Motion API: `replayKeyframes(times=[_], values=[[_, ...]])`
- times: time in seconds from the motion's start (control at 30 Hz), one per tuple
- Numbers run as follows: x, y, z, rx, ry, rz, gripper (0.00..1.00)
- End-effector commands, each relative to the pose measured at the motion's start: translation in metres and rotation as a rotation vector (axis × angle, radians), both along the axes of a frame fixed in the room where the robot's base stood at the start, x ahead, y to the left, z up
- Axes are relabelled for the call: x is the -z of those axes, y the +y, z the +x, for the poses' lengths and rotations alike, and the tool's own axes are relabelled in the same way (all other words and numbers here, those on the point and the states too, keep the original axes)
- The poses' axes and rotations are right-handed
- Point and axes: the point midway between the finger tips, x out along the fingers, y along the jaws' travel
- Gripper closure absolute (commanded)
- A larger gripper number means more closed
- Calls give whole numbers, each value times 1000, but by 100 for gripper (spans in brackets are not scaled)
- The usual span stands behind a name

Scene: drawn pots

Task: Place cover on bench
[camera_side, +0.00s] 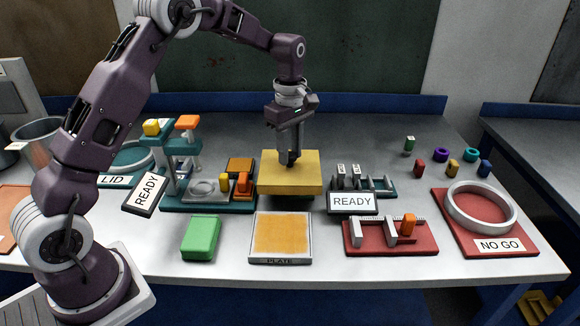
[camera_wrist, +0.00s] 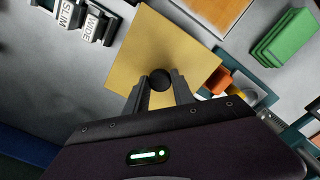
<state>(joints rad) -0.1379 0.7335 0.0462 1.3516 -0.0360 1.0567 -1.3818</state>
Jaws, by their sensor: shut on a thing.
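The cover is a yellow square block with a flat top (camera_side: 290,180), at the middle of the bench in the side view. In the wrist view the yellow cover (camera_wrist: 165,40) has a round black knob (camera_wrist: 160,79) at its middle. My gripper (camera_side: 289,158) points straight down and is shut on the knob, one finger on each side. A dark shadow lies under the cover; whatever is beneath is hidden, and its height above the surface is hard to tell. The white bench top (camera_side: 390,273) extends around it.
A teal fixture (camera_side: 205,205) stands close left of the cover, a dark rack with a READY sign (camera_side: 352,203) close right. In front lie an orange-topped plate (camera_side: 281,235), a green block (camera_side: 201,238) and a red fixture (camera_side: 388,240). A red NO GO pad (camera_side: 502,246) sits right. Bench behind is clear.

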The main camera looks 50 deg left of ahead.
Motion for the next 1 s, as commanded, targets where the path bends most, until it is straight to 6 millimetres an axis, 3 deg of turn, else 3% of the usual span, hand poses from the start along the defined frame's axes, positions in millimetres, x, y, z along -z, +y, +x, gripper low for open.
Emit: replayKeyframes(times=[0.1,0.3,0.37,0.7,0.83,1.0], values=[[-30,0,1,2,-5,2,100],[-57,-2,-6,93,-1,0,100],[-59,-4,-14,213,1,-1,100],[-52,-25,-87,1242,-1,-2,100],[-49,-30,-105,1479,-2,0,100],[-47,-31,-111,1576,-2,1,100]])
